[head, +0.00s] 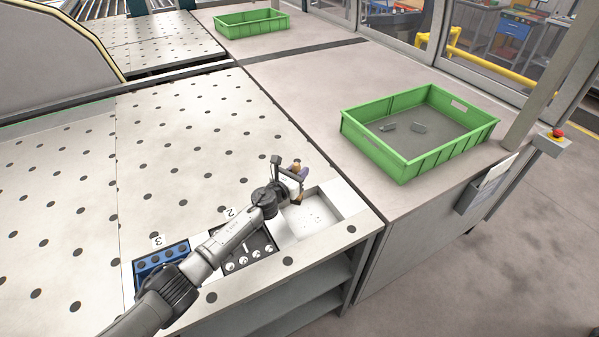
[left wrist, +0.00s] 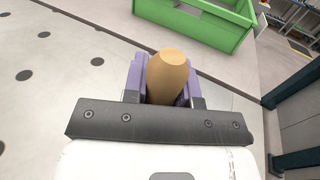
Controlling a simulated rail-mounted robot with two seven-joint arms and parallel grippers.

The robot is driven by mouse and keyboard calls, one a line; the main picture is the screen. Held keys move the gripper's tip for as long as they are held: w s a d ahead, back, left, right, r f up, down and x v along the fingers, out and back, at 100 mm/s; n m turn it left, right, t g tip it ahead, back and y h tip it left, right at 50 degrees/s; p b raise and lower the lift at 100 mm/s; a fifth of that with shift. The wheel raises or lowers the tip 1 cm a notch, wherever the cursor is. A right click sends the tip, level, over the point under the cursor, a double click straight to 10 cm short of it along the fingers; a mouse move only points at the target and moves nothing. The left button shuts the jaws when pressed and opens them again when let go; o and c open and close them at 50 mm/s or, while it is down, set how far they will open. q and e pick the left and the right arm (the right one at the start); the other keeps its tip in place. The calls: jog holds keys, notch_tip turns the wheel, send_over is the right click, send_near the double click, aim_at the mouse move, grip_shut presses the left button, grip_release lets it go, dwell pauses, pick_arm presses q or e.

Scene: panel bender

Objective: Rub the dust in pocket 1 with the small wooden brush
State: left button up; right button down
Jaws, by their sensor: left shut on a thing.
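My left gripper (head: 295,183) is at the far left corner of pocket 1 (head: 330,206), a white recess in the table's front right corner. It is shut on the small wooden brush, whose tan rounded handle end (left wrist: 170,72) stands between the purple finger pads in the left wrist view. In the head view the brush (head: 297,165) shows only as a small tan piece, and its bristles are hard to make out. Small dark specks of dust (head: 313,213) lie on the pocket floor. Whether the brush touches the floor I cannot tell. My right gripper is not in view.
Pocket 2 (head: 262,238) holds several pale round pieces, and blue pocket 3 (head: 165,255) lies left of it, both partly behind my left arm. A green crate (head: 362,137) with a few small parts stands at the right. Another green crate (head: 252,31) stands at the back.

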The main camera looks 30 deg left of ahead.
pick_arm(q)
jog(key=shift+r+p, duration=0.85)
jog(key=shift+r, duration=0.5)
